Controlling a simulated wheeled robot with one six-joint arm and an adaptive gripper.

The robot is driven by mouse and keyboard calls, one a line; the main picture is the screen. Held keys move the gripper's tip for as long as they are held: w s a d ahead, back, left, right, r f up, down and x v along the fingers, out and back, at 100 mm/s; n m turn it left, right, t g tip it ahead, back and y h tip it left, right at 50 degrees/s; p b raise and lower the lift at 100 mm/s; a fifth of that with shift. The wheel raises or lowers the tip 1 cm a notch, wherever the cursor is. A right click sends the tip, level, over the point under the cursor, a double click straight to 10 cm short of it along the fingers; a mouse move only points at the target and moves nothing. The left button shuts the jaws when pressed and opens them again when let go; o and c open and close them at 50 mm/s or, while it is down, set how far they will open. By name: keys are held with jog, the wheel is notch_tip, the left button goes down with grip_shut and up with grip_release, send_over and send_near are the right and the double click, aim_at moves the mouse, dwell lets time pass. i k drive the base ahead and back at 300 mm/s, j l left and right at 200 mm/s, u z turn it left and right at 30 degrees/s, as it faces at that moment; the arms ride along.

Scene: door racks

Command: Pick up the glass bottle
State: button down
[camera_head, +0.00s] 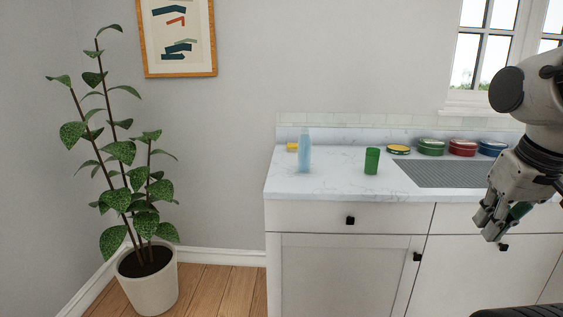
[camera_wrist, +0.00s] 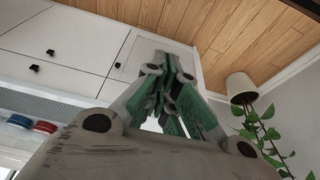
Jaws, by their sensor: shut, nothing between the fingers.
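The glass bottle (camera_head: 304,152) is pale blue and see-through. It stands upright near the left end of the white marbled counter (camera_head: 325,185) in the head view. My gripper (camera_head: 490,235) is at the right of the head view, in front of the cabinet fronts, well to the right of the bottle and apart from it. In the wrist view my gripper (camera_wrist: 165,88) has its green-padded fingers closed together with nothing between them. The bottle does not show in the wrist view.
A green cup (camera_head: 371,161) stands right of the bottle, and a small yellow object (camera_head: 292,147) sits behind its left side. A grey ribbed mat (camera_head: 440,174) and several coloured tins (camera_head: 462,147) lie further right. A potted plant (camera_head: 150,285) stands on the floor at left.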

aim_at(304, 143)
jog(key=i+j+u, duration=0.25)
jog(key=i+u, duration=0.2)
jog(key=i, duration=0.15)
jog(key=i+j+u, duration=0.1)
jog(key=i+u, duration=0.35)
jog(key=i, duration=0.15)
